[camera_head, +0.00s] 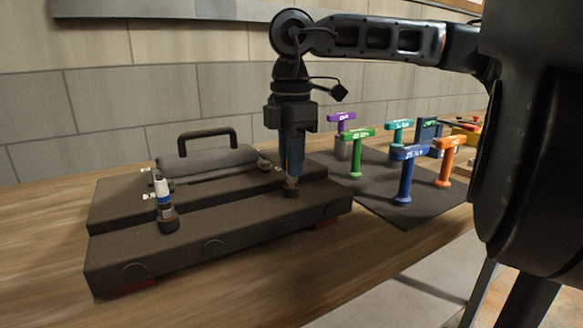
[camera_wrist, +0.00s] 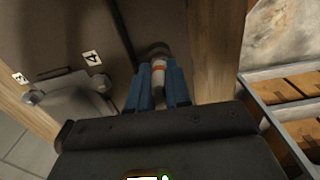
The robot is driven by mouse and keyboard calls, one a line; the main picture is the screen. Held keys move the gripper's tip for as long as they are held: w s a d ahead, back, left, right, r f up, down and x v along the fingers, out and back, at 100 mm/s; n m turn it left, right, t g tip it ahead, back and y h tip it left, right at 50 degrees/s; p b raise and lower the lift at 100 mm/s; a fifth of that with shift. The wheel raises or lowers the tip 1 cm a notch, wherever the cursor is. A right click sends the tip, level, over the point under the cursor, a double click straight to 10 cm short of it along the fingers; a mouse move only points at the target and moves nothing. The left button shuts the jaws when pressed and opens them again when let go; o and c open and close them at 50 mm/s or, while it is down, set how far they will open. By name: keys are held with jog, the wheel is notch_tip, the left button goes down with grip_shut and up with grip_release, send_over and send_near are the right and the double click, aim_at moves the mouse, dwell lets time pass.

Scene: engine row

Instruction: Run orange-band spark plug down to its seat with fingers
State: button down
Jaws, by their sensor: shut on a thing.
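The orange-band spark plug (camera_wrist: 158,72) is white with an orange ring and sits between my blue fingertips in the wrist view. My gripper (camera_head: 291,178) points straight down over the right end of the dark engine block (camera_head: 225,232), shut on this plug. The plug's lower end meets a dark round collar (camera_wrist: 155,49) on the block; how deep it sits is hidden. In the head view the fingers hide most of the plug. A second plug, white with a blue band (camera_head: 163,192), stands upright in the collar at the block's left end.
Number tags 4 (camera_wrist: 92,57) and 3 (camera_wrist: 20,78) show near the plug wells. Several coloured T-handle tools, including a green one (camera_head: 356,155) and a blue one (camera_head: 405,175), stand on a dark mat (camera_head: 360,190) at right.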

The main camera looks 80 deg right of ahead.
dwell(0.3)
jog(key=c, duration=1)
grip_release()
